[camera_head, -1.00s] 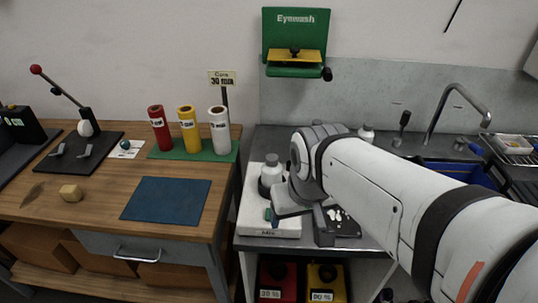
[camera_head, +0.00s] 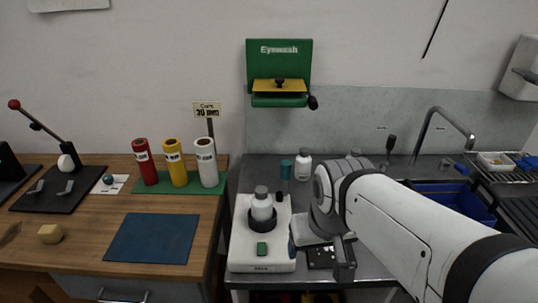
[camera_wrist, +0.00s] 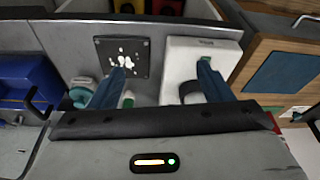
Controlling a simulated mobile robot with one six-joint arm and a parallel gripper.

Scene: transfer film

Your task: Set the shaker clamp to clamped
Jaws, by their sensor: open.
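The white shaker (camera_head: 262,266), marked Mix, stands on the grey bench with a green button (camera_head: 262,250) near its front. A white bottle with a grey cap (camera_head: 262,205) stands upright in a black ring (camera_head: 262,223) on it. A small black knob (camera_head: 279,197) shows just behind the bottle; I cannot tell whether it is the clamp or how it is set. My gripper (camera_head: 320,255) is open and empty, just right of the shaker. In the wrist view, my gripper (camera_wrist: 162,88) has its blue fingers apart, one over the shaker (camera_wrist: 183,60), hiding part of it.
A dark plate with white pieces (camera_wrist: 122,55) lies beside the shaker. Another white bottle (camera_head: 303,167) and a teal container (camera_head: 286,169) stand behind. A blue basin (camera_head: 455,203) is at right. The wooden table with a blue mat (camera_head: 152,238) is at left.

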